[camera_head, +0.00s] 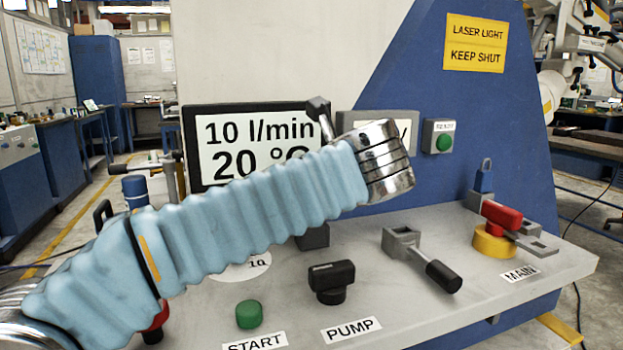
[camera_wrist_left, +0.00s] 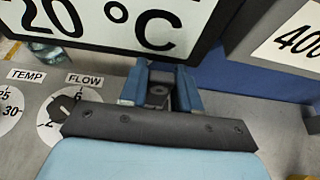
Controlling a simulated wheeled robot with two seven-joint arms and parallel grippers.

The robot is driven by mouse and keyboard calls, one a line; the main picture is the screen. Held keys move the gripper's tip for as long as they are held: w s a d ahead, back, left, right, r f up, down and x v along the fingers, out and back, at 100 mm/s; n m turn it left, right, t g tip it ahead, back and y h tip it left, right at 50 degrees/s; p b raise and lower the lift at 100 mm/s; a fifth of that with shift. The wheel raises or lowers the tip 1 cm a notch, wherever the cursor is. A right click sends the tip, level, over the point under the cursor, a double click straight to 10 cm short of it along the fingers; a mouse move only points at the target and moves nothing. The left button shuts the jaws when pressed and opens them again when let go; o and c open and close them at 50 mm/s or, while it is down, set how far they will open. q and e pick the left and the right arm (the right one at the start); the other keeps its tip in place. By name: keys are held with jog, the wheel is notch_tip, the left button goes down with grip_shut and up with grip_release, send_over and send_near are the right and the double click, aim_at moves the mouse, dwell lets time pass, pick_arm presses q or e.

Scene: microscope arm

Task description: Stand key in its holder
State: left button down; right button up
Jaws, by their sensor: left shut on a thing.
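My left arm, in a light blue sleeve with a metal wrist, crosses the head view from the lower left; its gripper is hidden there. In the left wrist view my left gripper (camera_wrist_left: 160,88) has two blue fingers shut on a small dark grey piece (camera_wrist_left: 158,92), which I take to be the key. Most of it is hidden between the fingers, so its tilt is unclear. It shows below the display's lower edge, right of the FLOW dial. I cannot clearly tell which part is the holder. My right gripper is in neither view.
The display (camera_head: 260,135) stands behind the arm. On the grey console are a green START button (camera_head: 249,314), a black PUMP knob (camera_head: 331,282), a grey bracket with black-handled lever (camera_head: 425,258), a red MAIN switch (camera_head: 502,216) and a blue padlock (camera_head: 484,181).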

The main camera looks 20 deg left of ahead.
pick_arm(q)
jog(key=shift+f+b, duration=0.5)
jog(key=shift+f, duration=0.45)
jog(key=c, duration=0.7)
grip_release()
jog(key=shift+s, duration=0.1)
jog(key=p+v, duration=0.1)
jog(key=v, duration=1.2)
jog(key=shift+s+d+r, duration=0.1)
jog(key=shift+s+d, duration=0.15)
jog(key=shift+d, duration=0.05)
